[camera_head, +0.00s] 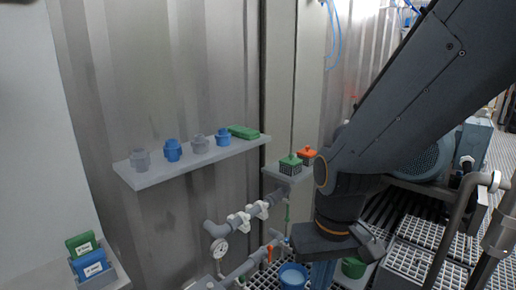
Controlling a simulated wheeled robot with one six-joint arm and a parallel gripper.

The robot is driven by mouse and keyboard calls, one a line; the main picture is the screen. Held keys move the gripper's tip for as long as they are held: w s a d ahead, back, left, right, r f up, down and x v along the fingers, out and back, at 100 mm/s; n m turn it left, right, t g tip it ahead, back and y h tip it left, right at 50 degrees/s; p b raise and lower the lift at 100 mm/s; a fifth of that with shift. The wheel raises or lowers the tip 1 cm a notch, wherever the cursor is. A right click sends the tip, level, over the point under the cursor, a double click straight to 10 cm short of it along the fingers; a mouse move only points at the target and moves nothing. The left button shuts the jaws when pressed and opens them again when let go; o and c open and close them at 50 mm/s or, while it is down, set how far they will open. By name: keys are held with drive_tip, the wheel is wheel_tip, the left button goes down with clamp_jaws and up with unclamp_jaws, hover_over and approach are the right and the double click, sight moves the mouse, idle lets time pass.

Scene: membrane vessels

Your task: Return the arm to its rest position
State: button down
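My arm reaches in from the upper right as a thick dark grey link and bends down at an elbow with a thin orange ring. Its dark end, my gripper (338,244), hangs low in the middle right, above the floor grating. The fingers cannot be made out, so whether it is open or shut does not show. A blue upright piece (322,275) shows just below it; I cannot tell whether they touch.
A wall shelf (150,180) holds grey and blue fittings and a green block (243,132). A blue bucket (292,277) and a green container (353,267) stand near my gripper. A grey handrail (450,225) rises at right.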

drive_tip(key=s+d+r+m+p, duration=0.1)
drive_tip(key=s+d+r+p, duration=0.1)
drive_tip(key=d+r+p, duration=0.5)
drive_tip(key=r+p, duration=0.2)
drive_tip(key=p, duration=0.1)
drive_tip(key=shift+d+m+h, duration=0.3)
drive_tip(key=shift+d+m, duration=0.05)
drive_tip(key=shift+m, duration=0.05)
